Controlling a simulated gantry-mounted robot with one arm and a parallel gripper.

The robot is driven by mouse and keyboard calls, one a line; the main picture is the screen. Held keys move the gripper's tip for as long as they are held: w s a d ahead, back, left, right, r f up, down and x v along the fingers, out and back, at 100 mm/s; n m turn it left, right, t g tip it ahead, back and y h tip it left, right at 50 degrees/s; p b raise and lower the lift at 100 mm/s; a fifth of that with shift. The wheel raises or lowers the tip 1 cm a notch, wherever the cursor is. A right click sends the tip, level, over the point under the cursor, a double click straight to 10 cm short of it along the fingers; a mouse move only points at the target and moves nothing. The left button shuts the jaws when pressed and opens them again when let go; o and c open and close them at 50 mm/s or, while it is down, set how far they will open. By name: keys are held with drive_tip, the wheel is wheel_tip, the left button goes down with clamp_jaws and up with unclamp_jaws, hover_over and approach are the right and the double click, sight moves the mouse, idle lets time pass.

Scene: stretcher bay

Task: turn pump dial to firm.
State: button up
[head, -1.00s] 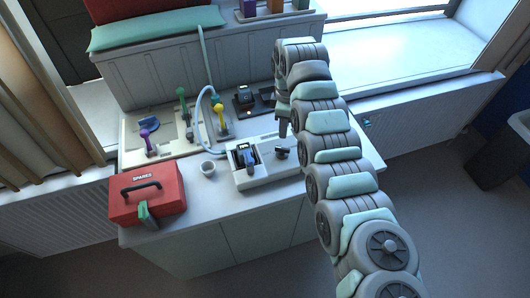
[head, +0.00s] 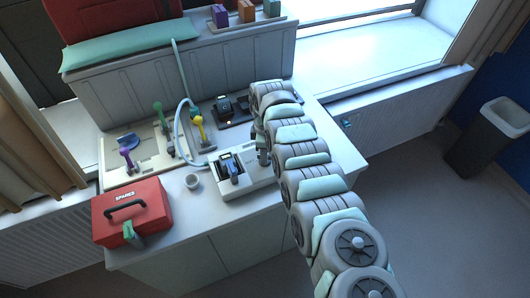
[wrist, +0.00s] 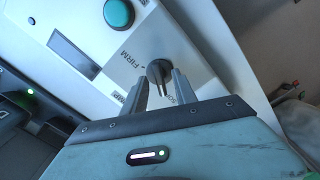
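The pump (head: 252,183) is a white box on the bench top, with a blue-handled part in a dark recess at its left. In the wrist view its panel (wrist: 201,63) carries the word FIRM and other labels partly hidden by a finger. The pump dial (wrist: 157,70) is a dark round knob with a narrow grip. My gripper (wrist: 160,84) is open, with one finger on each side of the dial; I cannot tell whether they touch it. In the head view my gripper (head: 263,155) is over the pump's right end and hides the dial.
A teal button (wrist: 118,13) and a dark display (wrist: 73,53) are on the panel. A board (head: 150,170) with colored handles and a pale hose (head: 180,125) lie behind.

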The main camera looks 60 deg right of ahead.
drive_tip(key=shift+c, duration=0.3)
clamp_jaws()
